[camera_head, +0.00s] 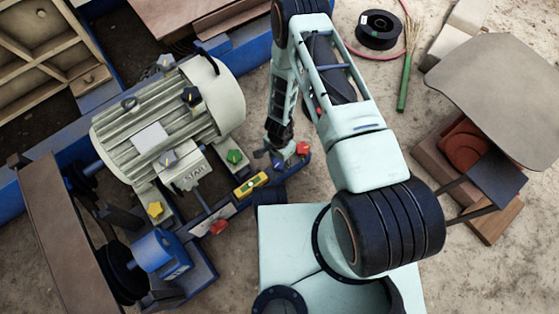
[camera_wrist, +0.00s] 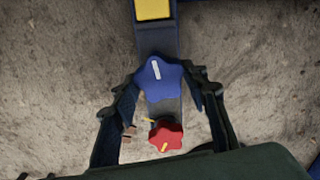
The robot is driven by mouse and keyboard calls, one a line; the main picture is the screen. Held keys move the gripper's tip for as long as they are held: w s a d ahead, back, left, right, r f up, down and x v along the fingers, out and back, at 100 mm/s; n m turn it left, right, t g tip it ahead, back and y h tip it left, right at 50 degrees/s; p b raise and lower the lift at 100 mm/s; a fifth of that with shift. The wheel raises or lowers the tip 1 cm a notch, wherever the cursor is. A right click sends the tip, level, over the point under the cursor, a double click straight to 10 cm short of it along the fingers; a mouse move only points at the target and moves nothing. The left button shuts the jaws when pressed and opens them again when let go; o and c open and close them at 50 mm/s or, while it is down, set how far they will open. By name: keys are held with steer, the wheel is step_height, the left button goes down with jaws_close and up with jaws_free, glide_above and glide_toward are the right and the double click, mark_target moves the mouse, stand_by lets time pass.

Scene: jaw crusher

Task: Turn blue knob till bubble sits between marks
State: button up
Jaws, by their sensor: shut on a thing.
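The blue knob (camera_wrist: 160,73), star-shaped with a white pointer line, sits on a dark blue bar at the motor base's near corner. My gripper (camera_wrist: 165,84) reaches down over it in the wrist view, one finger on each side, and is shut on it. In the head view my gripper (camera_head: 276,150) is at the bar beside the red knob, and the blue knob is small and partly hidden.
A red knob (camera_wrist: 166,136) stands close to the blue one, between my fingers' bases. Green (camera_head: 234,157), yellow (camera_head: 155,209) and other knobs surround the cream motor (camera_head: 170,115). A cable spool (camera_head: 380,29) and green-handled brush (camera_head: 404,82) lie on the ground.

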mark_target(280, 163)
steer(key=shift+m, duration=0.9)
steer(key=o, duration=1.2)
steer(key=shift+c, duration=0.2)
step_height(280, 163, up, 12)
